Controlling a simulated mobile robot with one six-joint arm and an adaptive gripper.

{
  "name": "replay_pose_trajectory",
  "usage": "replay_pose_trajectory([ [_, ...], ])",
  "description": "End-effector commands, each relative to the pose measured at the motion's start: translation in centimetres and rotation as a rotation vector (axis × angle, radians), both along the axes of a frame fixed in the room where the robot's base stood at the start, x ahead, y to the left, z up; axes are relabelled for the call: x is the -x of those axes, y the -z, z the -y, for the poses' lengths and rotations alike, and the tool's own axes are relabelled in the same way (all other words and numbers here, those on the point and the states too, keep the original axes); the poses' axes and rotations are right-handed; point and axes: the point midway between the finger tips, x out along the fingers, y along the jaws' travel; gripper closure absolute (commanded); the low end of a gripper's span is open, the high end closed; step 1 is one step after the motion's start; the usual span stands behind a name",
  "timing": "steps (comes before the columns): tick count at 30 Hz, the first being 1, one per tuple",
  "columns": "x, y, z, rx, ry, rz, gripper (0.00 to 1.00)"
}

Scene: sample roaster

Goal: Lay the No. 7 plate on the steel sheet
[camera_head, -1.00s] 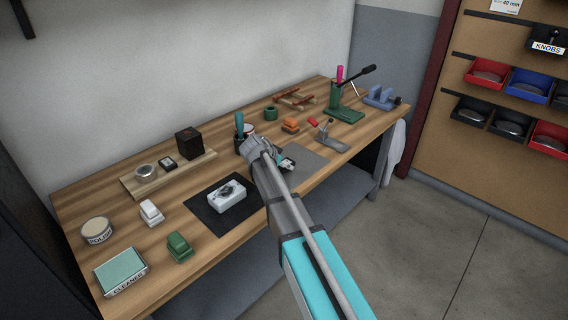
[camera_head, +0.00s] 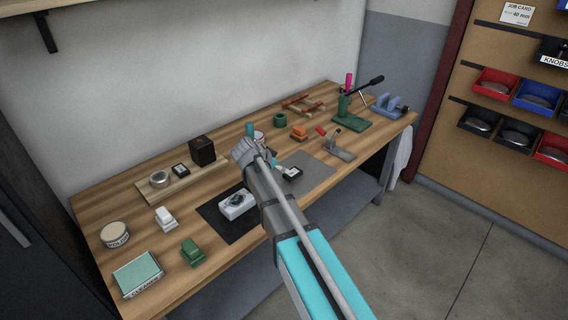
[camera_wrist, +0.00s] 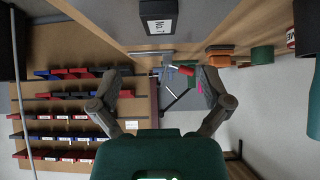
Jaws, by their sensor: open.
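A small dark block with a white label reading No. 7 (camera_wrist: 158,22) shows at the top of the wrist view. In the head view the No. 7 plate (camera_head: 293,174) appears to rest on the near left part of the grey steel sheet (camera_head: 318,169); its exact contact is partly hidden by my arm. My gripper (camera_wrist: 160,92) is open, with its two fingers well apart and nothing between them. In the head view my gripper (camera_head: 250,148) is left of the plate and apart from it.
A red-handled clamp (camera_head: 340,150) stands right of the sheet. An orange block (camera_head: 299,133) and a green ring (camera_head: 280,120) are behind. The front right bench corner is clear.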

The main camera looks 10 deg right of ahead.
Motion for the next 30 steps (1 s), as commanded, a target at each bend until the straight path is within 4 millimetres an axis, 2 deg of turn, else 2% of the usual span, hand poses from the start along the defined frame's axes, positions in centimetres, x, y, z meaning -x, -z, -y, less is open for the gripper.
replay_pose_trajectory([
  [1,0.3,-0.8,-0.4,0.0,-0.001,0.0,0.02],
  [9,1.1,-1.9,-1.4,0.0,0.001,-0.001,0.02],
  [30,1.2,-2.0,-1.6,0.0,0.001,-0.001,0.02],
])
